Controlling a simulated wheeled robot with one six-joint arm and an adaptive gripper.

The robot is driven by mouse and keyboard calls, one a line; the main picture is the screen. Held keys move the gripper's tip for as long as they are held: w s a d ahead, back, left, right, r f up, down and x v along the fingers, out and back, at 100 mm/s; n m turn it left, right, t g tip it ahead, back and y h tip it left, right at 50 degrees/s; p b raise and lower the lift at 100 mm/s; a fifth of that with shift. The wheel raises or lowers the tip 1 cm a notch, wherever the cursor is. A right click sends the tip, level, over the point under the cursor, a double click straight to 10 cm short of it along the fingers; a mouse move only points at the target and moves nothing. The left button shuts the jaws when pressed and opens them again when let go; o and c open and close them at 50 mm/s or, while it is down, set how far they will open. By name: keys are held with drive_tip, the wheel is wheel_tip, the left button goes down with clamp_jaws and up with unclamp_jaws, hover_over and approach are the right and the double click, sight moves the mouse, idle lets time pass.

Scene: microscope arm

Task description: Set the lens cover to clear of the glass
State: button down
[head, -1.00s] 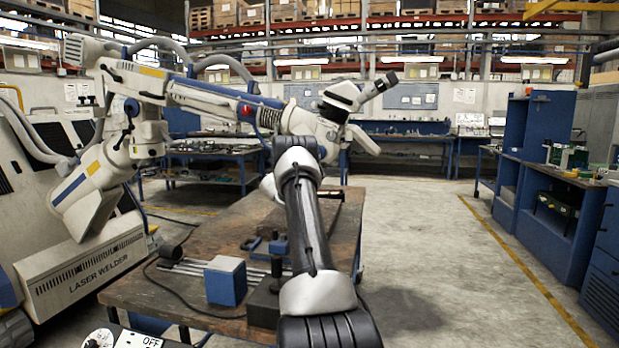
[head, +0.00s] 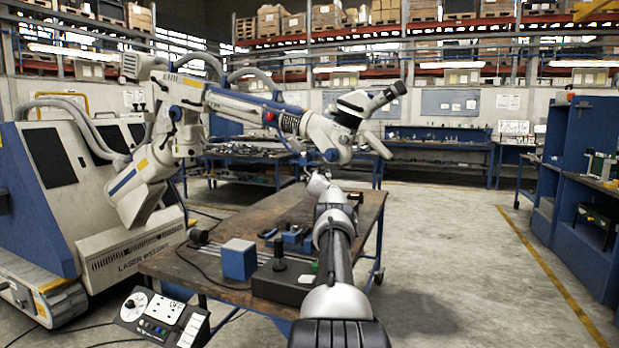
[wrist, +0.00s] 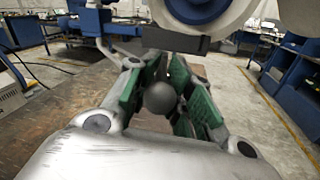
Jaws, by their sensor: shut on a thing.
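The microscope head (head: 340,125) hangs from a white and blue jointed arm over the workbench. In the wrist view its white and blue underside (wrist: 205,12) fills the top, with a dark flat bar (wrist: 172,38) just below it. My gripper (wrist: 163,98) has green-padded fingers on either side of a grey ball knob (wrist: 160,98) and is shut on it. The link between knob and bar is not clear. In the head view my gripper (head: 318,182) is small, just below the microscope head. I cannot make out the lens cover's position or the glass.
The wooden workbench (head: 215,266) carries a blue block (head: 239,260) and a dark box with a knob (head: 280,280). The laser welder (head: 130,247) stands left. A control panel (head: 160,318) is at lower left. Open floor lies right of the bench.

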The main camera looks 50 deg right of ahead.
drive_tip(key=shift+s+f, duration=0.1)
drive_tip(key=shift+f, duration=0.2)
drive_tip(key=c, duration=1.5)
unclamp_jaws()
drive_tip(key=shift+r, duration=0.1)
drive_tip(key=shift+s, duration=0.1)
drive_tip(key=shift+r, duration=0.1)
